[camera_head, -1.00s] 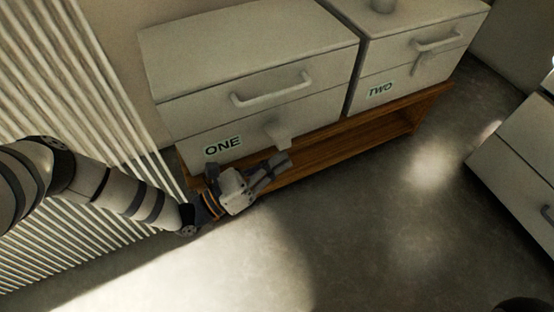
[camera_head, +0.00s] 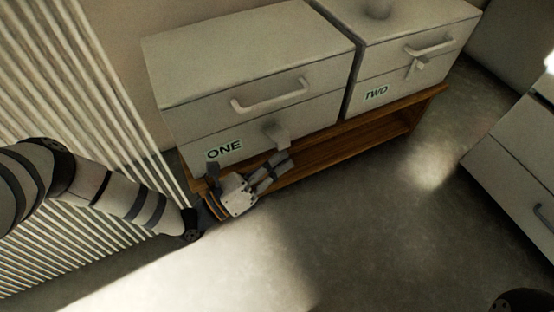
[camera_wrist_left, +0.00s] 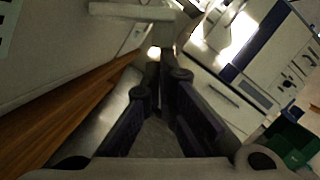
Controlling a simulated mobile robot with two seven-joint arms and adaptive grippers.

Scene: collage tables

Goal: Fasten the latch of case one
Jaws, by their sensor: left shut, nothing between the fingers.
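Case one (camera_head: 250,72) is a pale box marked ONE, standing on a low wooden shelf. Its bar handle (camera_head: 270,98) is on the upper front, and its small pale latch (camera_head: 278,135) shows just below the lid seam. My left gripper (camera_head: 284,163) is shut and empty, just below and in front of the latch. Any contact with the latch cannot be told. In the left wrist view the two dark fingers (camera_wrist_left: 162,82) point ahead with nothing seen between them. A pale bar near the top of that view may be the latch. My right gripper is not in view.
Case two (camera_head: 408,45) stands close beside case one, with its own handle and latch. The wooden shelf (camera_head: 345,145) runs under both cases. A white ribbed panel (camera_head: 100,110) is at the left, and pale drawers (camera_head: 525,150) are at the right. The floor (camera_head: 380,220) between is clear.

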